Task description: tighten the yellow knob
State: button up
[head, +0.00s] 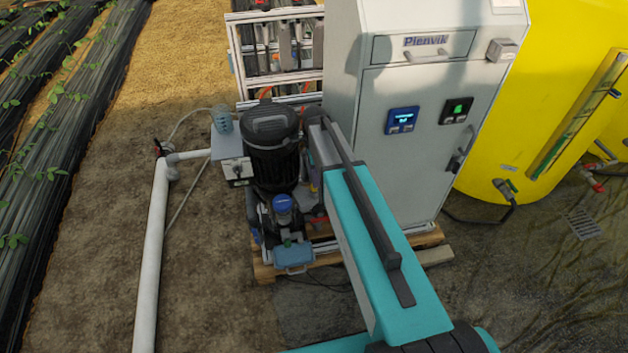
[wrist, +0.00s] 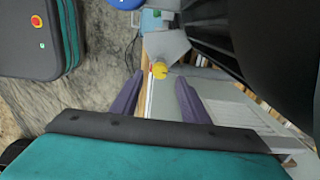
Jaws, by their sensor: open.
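The small yellow knob (wrist: 160,71) shows in the wrist view, just above the picture's centre. It sits beside a pale grey housing. My gripper (wrist: 159,79) is open, with its two purple fingers apart. The left finger is on the left of the knob and the right finger on the right, as seen in the picture. The knob appears between or just beyond the fingertips; I cannot tell the depth or whether they touch it. In the head view my teal arm reaches toward the pump, and I cannot clearly make out the knob there.
A black pump motor (head: 272,145) and a blue cap (head: 283,202) are left of my arm. A grey cabinet (head: 432,125) stands close on the right. A white pipe (head: 152,255) runs along the left, and a yellow tank (head: 545,95) stands at the far right. Open soil lies in front.

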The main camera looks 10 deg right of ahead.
notch_tip(320, 180, up, 10)
jog(key=shift+f+b, duration=0.25)
jog(key=shift+b, duration=0.15)
jog(key=shift+f, duration=0.1)
dwell(0.6)
jog(key=s+f+n+g, duration=0.1)
jog(key=s+f+g, duration=0.3)
jog(key=s+f, duration=1.6)
jog(key=s+f+n, duration=0.7)
jog(key=s+n, duration=0.1)
jog(key=s, duration=0.3)
jog(key=s+f+n+g, duration=0.1)
jog(key=s+f+n, duration=0.6)
jog(key=s+n, duration=0.2)
jog(key=shift+s, duration=1.1)
